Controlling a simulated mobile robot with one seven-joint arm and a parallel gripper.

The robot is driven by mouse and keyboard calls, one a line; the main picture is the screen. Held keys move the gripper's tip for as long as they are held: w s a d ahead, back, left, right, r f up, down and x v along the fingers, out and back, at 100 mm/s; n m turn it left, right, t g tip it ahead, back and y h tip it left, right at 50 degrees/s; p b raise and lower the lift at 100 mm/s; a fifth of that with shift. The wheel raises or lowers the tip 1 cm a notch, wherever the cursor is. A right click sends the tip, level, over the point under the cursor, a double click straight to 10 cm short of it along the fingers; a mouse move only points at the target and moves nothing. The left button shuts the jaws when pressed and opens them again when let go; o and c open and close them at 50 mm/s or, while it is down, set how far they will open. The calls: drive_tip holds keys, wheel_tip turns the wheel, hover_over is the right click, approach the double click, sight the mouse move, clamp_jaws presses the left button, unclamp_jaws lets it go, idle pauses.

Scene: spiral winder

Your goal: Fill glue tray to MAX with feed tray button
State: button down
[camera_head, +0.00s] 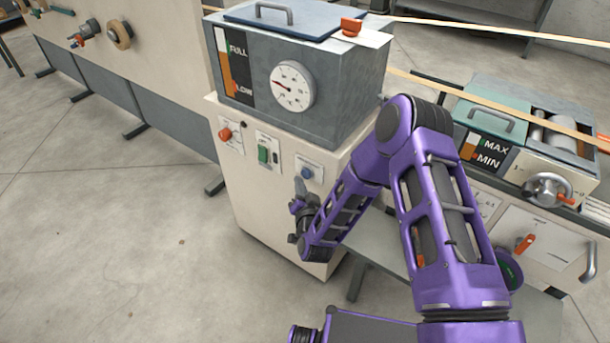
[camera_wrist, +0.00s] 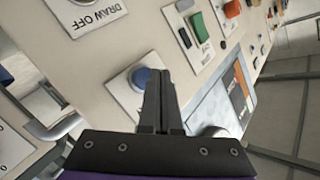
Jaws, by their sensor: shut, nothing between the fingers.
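A round blue button (camera_head: 307,173) sits on a small white plate on the front of the cream cabinet, and its label is too small to read. In the wrist view the blue button (camera_wrist: 142,78) is partly hidden behind the fingers. My gripper (camera_head: 299,184) is shut and empty, its tips in front of or at the button; contact cannot be told. It also shows in the wrist view (camera_wrist: 160,74). The glue tray (camera_head: 507,128) at right has a MAX/MIN gauge (camera_head: 484,147) with an orange strip below a pale part; the exact level is unclear.
A grey tank (camera_head: 345,100) with a FULL/LOW gauge and dial stands on the cabinet. A green switch (camera_head: 263,155) and a red-orange knob (camera_head: 225,135) sit left of the blue button. My purple arm crosses before the bench at right. Floor at left is clear.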

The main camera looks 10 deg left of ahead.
drive_tip(key=shift+s, duration=0.1)
drive_tip(key=s, duration=0.1)
drive_tip(key=s+a, duration=0.1)
drive_tip(key=s, duration=0.1)
drive_tip(key=s+a, duration=0.1)
drive_tip(key=shift+s, duration=0.25)
